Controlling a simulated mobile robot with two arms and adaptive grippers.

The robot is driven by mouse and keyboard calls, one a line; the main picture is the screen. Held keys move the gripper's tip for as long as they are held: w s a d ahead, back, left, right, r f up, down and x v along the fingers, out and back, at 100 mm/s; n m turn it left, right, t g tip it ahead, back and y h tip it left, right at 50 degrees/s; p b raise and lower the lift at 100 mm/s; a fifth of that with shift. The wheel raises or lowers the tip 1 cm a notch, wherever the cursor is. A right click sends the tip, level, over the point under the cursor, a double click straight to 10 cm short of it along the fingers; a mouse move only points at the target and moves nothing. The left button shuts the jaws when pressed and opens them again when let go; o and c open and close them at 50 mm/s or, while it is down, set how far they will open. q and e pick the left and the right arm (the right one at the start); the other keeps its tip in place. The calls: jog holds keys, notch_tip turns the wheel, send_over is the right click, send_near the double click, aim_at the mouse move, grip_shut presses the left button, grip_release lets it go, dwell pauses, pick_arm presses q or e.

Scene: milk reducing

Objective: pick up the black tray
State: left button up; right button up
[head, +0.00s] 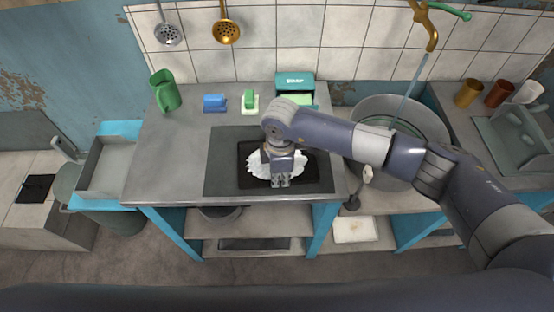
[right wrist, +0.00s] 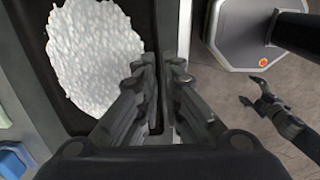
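The black tray (head: 243,178) lies on a dark mat at the front of the grey counter, with a heap of white granules (head: 262,165) on it. In the right wrist view the tray's dark floor (right wrist: 35,60) and the white heap (right wrist: 95,55) fill the upper left. My right gripper (head: 280,183) points down at the tray's front edge. In the right wrist view its fingers (right wrist: 162,75) are close together, shut on the tray's rim, one inside and one outside. My left gripper (right wrist: 250,90) shows small and empty at the right, its fingers apart.
Behind the tray stand a green mug (head: 164,92), a blue sponge (head: 214,103), a green-and-white item (head: 250,101) and a teal box (head: 295,84). A round sink basin (head: 400,108) is right, partly behind my right arm. The counter's left part is clear.

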jog(key=shift+f, duration=1.35)
grip_shut()
pick_arm(q)
jog(key=shift+r, duration=0.45)
pick_arm(e)
jog(key=shift+r, duration=0.15)
